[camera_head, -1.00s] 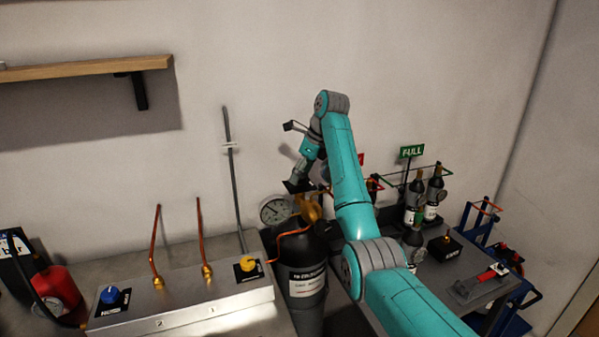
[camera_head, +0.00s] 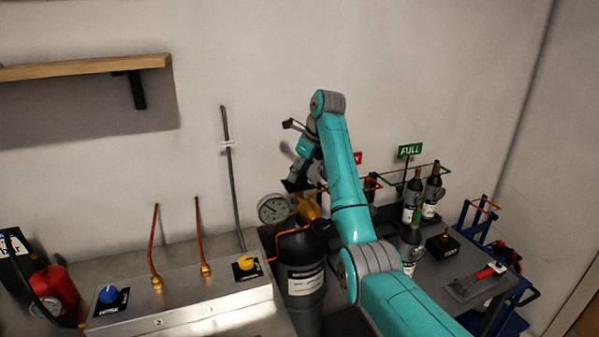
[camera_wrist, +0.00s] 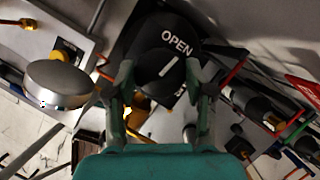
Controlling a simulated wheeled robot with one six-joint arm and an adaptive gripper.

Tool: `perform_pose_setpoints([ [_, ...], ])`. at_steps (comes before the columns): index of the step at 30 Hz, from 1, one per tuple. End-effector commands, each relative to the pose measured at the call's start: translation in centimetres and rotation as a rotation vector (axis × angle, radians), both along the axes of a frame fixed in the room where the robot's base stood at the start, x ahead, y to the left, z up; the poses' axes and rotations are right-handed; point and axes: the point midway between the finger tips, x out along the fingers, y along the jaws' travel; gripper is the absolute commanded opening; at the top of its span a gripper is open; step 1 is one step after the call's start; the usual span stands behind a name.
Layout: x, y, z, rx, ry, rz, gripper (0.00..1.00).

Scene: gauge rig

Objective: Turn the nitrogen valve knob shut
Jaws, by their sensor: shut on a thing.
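A black valve knob (camera_wrist: 158,70) with a white pointer line sits in front of a black disc (camera_wrist: 172,38) lettered OPEN. The line slants toward the upper right, just below the lettering. My gripper (camera_wrist: 158,82) is shut on the knob, one finger on each side. In the camera_head view my gripper (camera_head: 296,186) is at the brass valve (camera_head: 309,207) on top of a dark gas cylinder (camera_head: 303,262); the knob itself is hidden there. The cylinder's label is too small to read surely.
A round gauge (camera_head: 273,209) sits close left of the valve. A metal box (camera_head: 180,308) with a blue knob (camera_head: 108,294), a yellow knob (camera_head: 246,263) and copper pipes stands left. Small bottles (camera_head: 412,195) and a green FULL sign (camera_head: 410,150) stand right, behind my arm.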

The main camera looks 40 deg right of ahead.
Motion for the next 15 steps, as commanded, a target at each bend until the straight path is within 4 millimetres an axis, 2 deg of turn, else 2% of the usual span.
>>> perform_pose_setpoints([
  [15,0.00,0.25,-0.07,0.000,0.000,-0.373,0.19],
])
